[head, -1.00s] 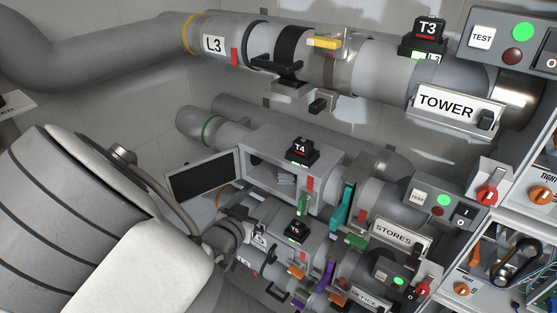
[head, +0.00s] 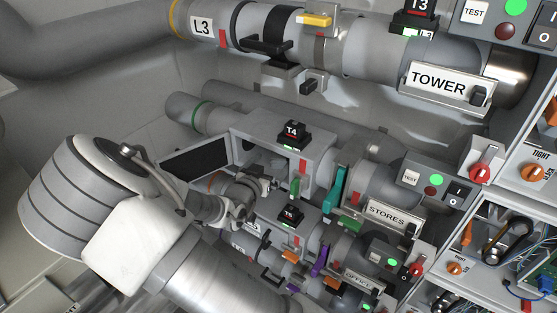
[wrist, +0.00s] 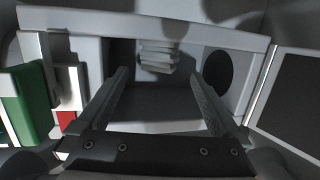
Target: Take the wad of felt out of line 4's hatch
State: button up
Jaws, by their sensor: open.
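Line 4's hatch box (head: 315,155) stands open in the head view, its dark-faced door (head: 196,157) swung out to the left. The wad of felt (wrist: 157,56) shows in the wrist view as a pale, layered stack inside the hatch, toward the back. I cannot make it out surely in the head view. My gripper (wrist: 160,76) is open and empty, its two fingers pointing into the hatch. The wad lies between the lines of the fingertips and a little beyond them; no contact shows. In the head view my gripper (head: 267,186) is at the hatch opening.
The T4 unit (head: 291,134) sits on top of the box. A green lever (wrist: 24,104) is close left of my gripper in the wrist view; the open door (wrist: 290,98) is on the right. A dark round opening (wrist: 218,69) is inside the hatch. Line 5's pipe runs just below.

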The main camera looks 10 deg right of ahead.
aim_at(277, 156)
jog(key=x, duration=0.5)
jog(key=shift+w+d, duration=0.15)
jog(key=c, duration=1.3)
jog(key=shift+o, duration=0.2)
jog(key=shift+r, duration=0.1)
